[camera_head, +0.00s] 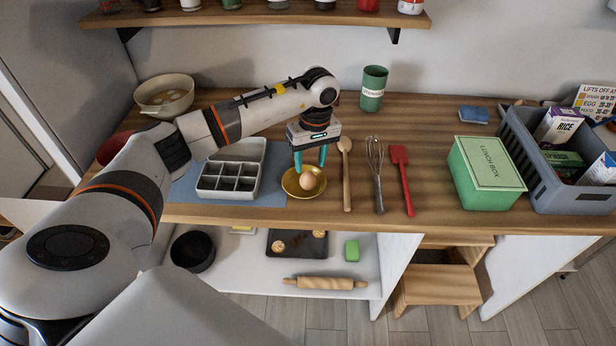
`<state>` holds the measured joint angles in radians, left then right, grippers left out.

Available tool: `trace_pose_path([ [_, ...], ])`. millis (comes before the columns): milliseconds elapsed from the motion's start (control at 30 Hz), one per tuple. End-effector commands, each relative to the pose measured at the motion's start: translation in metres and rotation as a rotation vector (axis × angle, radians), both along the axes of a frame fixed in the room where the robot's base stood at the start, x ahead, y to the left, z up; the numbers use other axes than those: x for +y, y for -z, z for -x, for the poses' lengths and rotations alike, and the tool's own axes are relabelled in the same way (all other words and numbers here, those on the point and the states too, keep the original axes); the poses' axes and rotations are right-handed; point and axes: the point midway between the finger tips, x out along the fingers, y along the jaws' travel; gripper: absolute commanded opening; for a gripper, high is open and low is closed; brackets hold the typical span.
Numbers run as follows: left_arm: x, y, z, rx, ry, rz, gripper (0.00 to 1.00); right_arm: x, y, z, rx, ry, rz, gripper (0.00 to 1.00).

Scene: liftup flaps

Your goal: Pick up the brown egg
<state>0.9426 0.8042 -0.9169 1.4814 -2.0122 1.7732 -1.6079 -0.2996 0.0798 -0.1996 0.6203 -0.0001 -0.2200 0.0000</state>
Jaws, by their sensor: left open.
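The brown egg (307,181) rests in a small yellow-gold dish (289,187) near the front edge of the wooden counter. My left gripper (310,160) points down just above and behind the egg. Its two teal fingers are apart, one to the left of the egg and one to the right, with nothing seen held between them. I cannot tell whether the fingertips touch the egg or the dish. My right gripper is not in view.
A grey compartment tray (228,186) stands left of the dish on a blue mat (275,165). A wooden spoon (346,175), whisk (377,178) and red spatula (403,180) lie to the right. Farther right are a green lunch box (487,172) and grey crate (560,195).

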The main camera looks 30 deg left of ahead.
Motion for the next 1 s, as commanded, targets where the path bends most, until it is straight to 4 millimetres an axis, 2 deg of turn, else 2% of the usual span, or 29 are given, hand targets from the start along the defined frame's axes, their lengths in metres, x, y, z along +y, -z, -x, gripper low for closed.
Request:
trace_pose_path([
  [167, 0.0, 0.011, 0.002, 0.001, 0.0, 0.002, 0.48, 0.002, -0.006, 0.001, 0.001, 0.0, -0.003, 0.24],
  [333, -0.001, 0.034, 0.007, 0.005, 0.0, 0.003, 0.48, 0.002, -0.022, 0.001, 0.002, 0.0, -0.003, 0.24],
  [500, 0.0, 0.056, 0.008, 0.001, -0.001, 0.003, 0.48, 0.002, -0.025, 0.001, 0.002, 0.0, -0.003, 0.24],
  [767, 0.0, 0.06, 0.007, -0.002, 0.0, 0.002, 0.48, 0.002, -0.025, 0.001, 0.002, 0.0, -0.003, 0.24],
  [900, 0.0, 0.06, 0.007, -0.002, 0.0, 0.002, 0.28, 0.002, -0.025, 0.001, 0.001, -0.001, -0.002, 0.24],
  [1000, 0.0, 0.06, 0.007, -0.002, 0.0, 0.002, 0.26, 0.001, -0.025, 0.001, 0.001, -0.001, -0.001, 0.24],
])
